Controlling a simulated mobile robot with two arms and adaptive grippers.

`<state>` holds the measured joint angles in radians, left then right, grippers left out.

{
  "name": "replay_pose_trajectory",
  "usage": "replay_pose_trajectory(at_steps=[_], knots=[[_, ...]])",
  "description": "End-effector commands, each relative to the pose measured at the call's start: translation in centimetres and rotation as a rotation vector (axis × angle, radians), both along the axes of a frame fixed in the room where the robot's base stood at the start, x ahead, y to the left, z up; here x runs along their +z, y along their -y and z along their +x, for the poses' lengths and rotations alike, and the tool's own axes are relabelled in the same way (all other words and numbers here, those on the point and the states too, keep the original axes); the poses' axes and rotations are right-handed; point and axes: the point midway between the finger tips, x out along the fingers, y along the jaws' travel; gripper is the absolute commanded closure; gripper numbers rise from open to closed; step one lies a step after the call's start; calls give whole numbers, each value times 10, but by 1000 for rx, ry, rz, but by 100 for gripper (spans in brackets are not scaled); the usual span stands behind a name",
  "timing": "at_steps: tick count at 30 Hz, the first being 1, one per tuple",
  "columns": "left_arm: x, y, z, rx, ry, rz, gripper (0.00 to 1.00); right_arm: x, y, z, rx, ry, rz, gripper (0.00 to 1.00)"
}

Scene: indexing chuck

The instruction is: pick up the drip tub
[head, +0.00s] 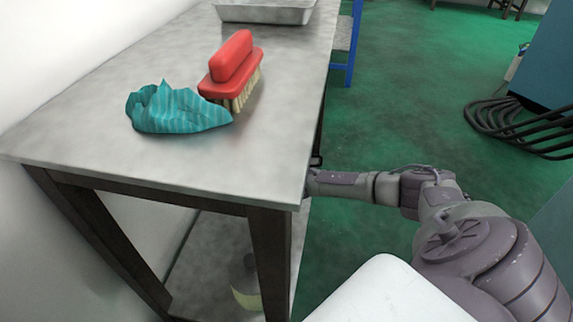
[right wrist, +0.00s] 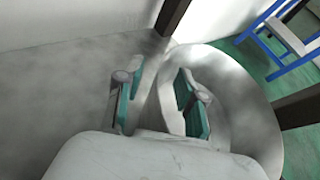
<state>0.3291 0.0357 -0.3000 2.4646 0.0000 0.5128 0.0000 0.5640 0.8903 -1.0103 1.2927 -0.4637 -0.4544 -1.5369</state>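The drip tub seems to be a wide, round, pale grey basin (right wrist: 262,115) on the lower shelf, seen in the right wrist view. My right gripper (right wrist: 159,88) is open, its teal-padded fingers apart. The tub's left rim passes between the fingers, with the right finger over the tub's inside and the left finger outside. I cannot tell whether either finger touches the wall. In the head view my right arm reaches in under the tabletop, and its gripper and the tub are hidden there. My left gripper is not in view.
The tabletop (head: 215,160) above holds a teal cloth (head: 175,110), a red brush (head: 232,65) and a metal tray (head: 265,12). A bottle (head: 246,285) stands on the lower shelf. A table leg (right wrist: 172,15) rises beyond the tub. A blue-framed stand (right wrist: 275,45) is farther off.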

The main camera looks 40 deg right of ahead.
Motion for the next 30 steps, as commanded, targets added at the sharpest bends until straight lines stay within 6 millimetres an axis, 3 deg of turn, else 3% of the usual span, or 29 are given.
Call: replay_pose_trajectory(at_steps=[6, 13, 14, 30], knots=[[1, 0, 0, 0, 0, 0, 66, 1, 0, 1, 0, 0, 0, 62], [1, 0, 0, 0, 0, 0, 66, 0, 0, 0, 0, 0, -1, 98], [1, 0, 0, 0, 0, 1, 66, 0, 0, 0, 0, 0, 0, 100], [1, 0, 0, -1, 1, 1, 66, 1, 1, 1, -1, 1, -3, 100]])
